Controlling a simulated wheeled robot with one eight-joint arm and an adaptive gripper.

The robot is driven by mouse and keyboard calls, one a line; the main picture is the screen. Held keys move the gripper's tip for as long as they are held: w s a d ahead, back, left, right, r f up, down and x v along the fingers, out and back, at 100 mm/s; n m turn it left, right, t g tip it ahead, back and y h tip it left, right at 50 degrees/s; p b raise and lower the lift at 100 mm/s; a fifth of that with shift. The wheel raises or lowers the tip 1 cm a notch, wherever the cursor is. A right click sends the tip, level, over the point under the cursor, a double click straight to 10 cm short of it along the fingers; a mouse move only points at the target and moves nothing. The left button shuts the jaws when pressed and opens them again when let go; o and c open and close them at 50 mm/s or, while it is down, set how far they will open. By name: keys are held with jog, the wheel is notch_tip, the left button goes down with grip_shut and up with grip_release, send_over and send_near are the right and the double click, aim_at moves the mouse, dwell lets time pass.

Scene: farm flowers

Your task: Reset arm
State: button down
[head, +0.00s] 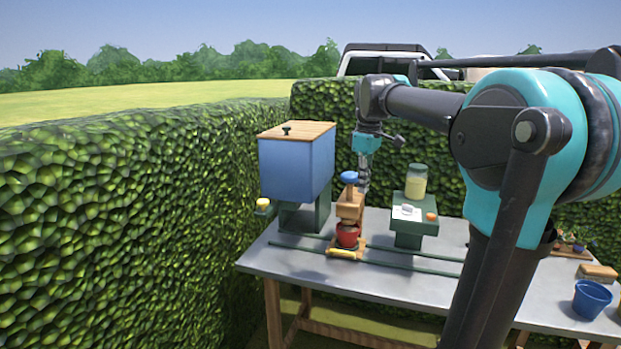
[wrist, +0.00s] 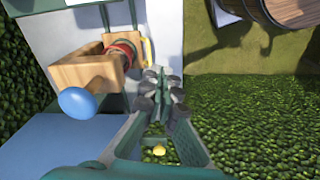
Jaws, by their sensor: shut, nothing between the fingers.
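My gripper (head: 364,184) hangs down beside a wooden press with a blue knob (head: 348,178), above the grey table (head: 400,287). In the wrist view my gripper's fingers (wrist: 161,84) meet at the tips, shut and empty. The blue knob (wrist: 89,102) and wooden press body (wrist: 84,72) are left of the fingers there. I cannot tell whether the fingers touch the press. A red pot (head: 347,235) sits at the foot of the press and is partly hidden in the wrist view.
A blue box with a wooden lid (head: 296,168) stands left of the press. A green stand (head: 408,230) with a jar (head: 416,182) is to the right. A blue bucket (head: 591,299) stands at the table's right. Hedges (head: 120,220) border the left and back.

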jog(key=s+d+f+m+t, duration=0.1)
jog(key=s+f+m, duration=0.2)
jog(key=s+f, duration=0.4)
jog(key=s+d+f+m+t, duration=0.1)
jog(key=s+f+m, duration=0.3)
jog(key=f, duration=0.9)
jog(key=s+d+f+m+t, duration=0.1)
jog(key=s+f+m, duration=0.3)
jog(key=s+f, duration=0.6)
jog(key=shift+s+d+f, duration=0.35)
jog(key=shift+d+f, duration=0.15)
jog(key=shift+d, duration=0.15)
